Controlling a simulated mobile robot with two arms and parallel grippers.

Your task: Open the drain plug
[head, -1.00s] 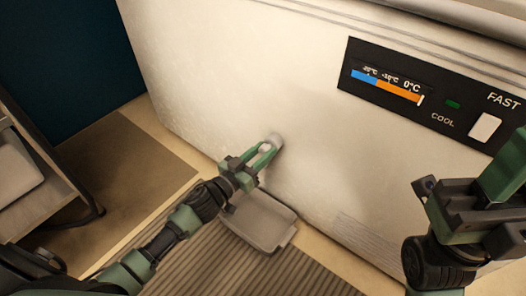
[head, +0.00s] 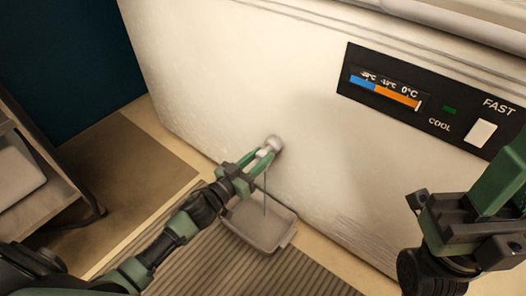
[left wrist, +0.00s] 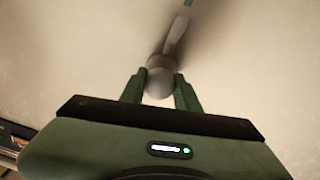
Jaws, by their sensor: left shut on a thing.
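The pale drain plug (head: 264,153) is low on the front wall of the white chest freezer (head: 215,90), just below a round pale drain fitting (head: 274,143). My left gripper (head: 262,157) is shut on the plug. In the left wrist view, the plug's rounded end (left wrist: 159,82) sits between the green fingers (left wrist: 160,92), and a narrow pale part runs up from it. A thin bluish stream (head: 265,195) drops from the drain to the grey tray (head: 255,227) below. My right gripper (head: 465,220) hangs at the right, partly cut off; its fingertips are unclear.
A dark control panel (head: 425,97) with a temperature bar and a white switch is on the freezer wall at the upper right. A ribbed mat (head: 215,265) lies in front of the tray. A shelf unit (head: 40,210) stands at the left edge.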

